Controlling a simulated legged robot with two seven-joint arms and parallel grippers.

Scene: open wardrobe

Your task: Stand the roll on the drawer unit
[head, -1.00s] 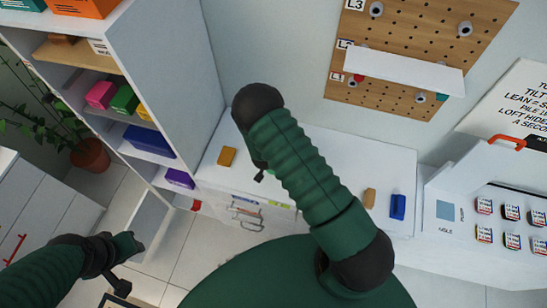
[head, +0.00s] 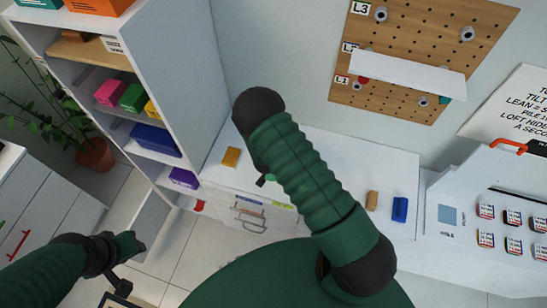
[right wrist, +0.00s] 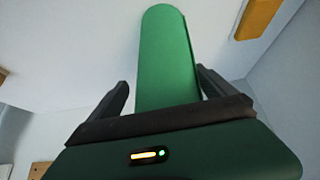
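In the right wrist view a long green piece with a rounded far end, which I take to be the roll (right wrist: 165,55), lies between the two dark fingers of my right gripper (right wrist: 162,88). Narrow gaps show beside the fingers, so a firm grip is not clear. In the head view my right gripper (head: 262,181) is mostly hidden behind my arm, over the front of the white drawer unit (head: 330,150). A small green bit shows beside it. My left gripper (head: 120,285) is low at the left, away from the unit; its fingers are unclear.
An orange block (head: 231,157) lies on the unit's left part. A tan block (head: 372,200) and a blue block (head: 400,209) lie on its right. A tall shelf (head: 190,80) stands left, a pegboard with a white ledge (head: 410,75) behind, and a button panel (head: 470,215) right.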

